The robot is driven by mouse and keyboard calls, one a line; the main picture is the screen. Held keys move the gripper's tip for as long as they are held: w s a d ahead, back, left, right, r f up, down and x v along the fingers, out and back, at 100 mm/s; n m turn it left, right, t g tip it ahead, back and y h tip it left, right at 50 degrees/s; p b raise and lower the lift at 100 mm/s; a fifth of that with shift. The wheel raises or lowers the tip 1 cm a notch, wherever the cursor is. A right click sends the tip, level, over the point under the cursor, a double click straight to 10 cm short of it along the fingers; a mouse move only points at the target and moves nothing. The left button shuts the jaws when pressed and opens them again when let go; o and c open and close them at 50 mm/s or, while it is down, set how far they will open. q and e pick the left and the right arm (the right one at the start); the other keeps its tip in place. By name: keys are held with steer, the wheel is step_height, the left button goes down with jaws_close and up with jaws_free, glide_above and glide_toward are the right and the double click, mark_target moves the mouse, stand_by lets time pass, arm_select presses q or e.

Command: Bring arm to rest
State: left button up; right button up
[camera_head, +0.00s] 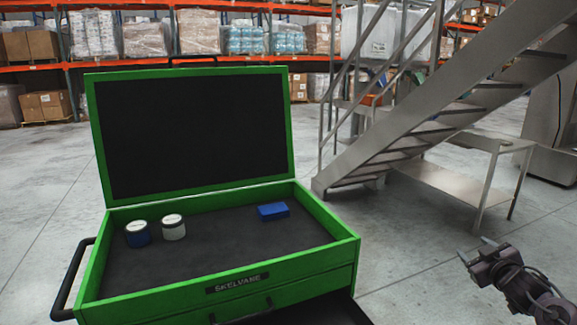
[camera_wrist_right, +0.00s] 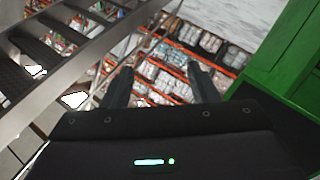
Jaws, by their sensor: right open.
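My right gripper (camera_head: 474,250) is at the lower right of the head view, out to the right of the green toolbox and over bare floor. Its two fingers are apart with nothing between them. In the right wrist view the open fingers (camera_wrist_right: 160,86) also show empty, with the green toolbox side (camera_wrist_right: 272,58) at the right. The green toolbox (camera_head: 220,276) stands open in the head view with its lid up. My left gripper is not in view.
A metal staircase (camera_head: 420,125) and a steel table (camera_head: 455,180) stand behind at the right. Shelves with wrapped pallets line the back.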

step_height(320, 180, up, 5)
steer(key=d+n+t+h, duration=0.2)
steer(key=n, duration=0.1)
steer(key=s+f+m+g, duration=0.1)
steer(key=s+f+g, duration=0.15)
steer(key=f, duration=1.05)
steer(key=s+f+m+g, duration=0.1)
steer(key=s+f+g, duration=0.15)
steer(key=f, duration=1.15)
steer(key=s+a+f+m+g+y, duration=0.1)
steer(key=s+a+f+g, duration=0.15)
steer(key=s+f, duration=0.6)
steer(key=s+a+f+m+g, duration=0.15)
steer(key=s+a+f, duration=0.3)
steer(key=f, duration=0.75)
steer(key=s+a+f+g+y, duration=0.1)
steer(key=s+a+f+g, duration=0.1)
steer(key=s+a+f, duration=0.5)
steer(key=s+a+f+g+y, duration=0.15)
steer(key=s+a+f, duration=0.25)
steer(key=s+f, duration=0.55)
steer(key=s+a+f+g, duration=0.2)
steer(key=s+a, duration=0.4)
steer(key=s, duration=0.4)
steer(key=s+a+f+g, duration=0.2)
steer(key=s+a, duration=0.4)
steer(key=s, duration=0.5)
steer(key=shift+s+a+f+y, duration=0.25)
steer(key=shift+f+y, duration=0.2)
steer(key=shift+f, duration=0.25)
